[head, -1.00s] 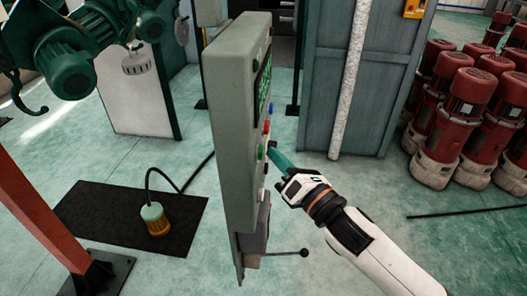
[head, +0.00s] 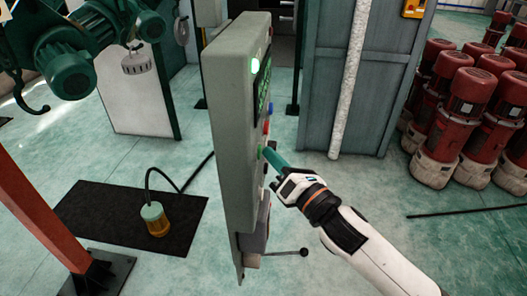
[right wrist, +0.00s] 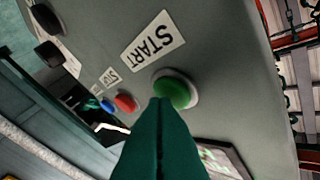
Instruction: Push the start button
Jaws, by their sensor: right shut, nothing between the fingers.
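The start button is a round green button (right wrist: 172,93) in a pale ring on the grey control panel (right wrist: 225,60), beside a white START label (right wrist: 153,41) in the right wrist view. In the head view the panel (head: 230,120) stands upright and nearly edge-on, with the green button (head: 260,152) on its right-hand face. My right gripper (head: 268,153) is shut and empty, its green fingertips at the green button. In the right wrist view the fingertips (right wrist: 160,103) overlap the button's lower edge; they appear to touch it. My left gripper is not in view.
A red button (right wrist: 125,103) and a blue one (right wrist: 91,103) sit beside the green button. A lever (head: 303,252) sticks out low on the panel. A grey cabinet (head: 385,70) and red motors (head: 468,110) stand behind to the right.

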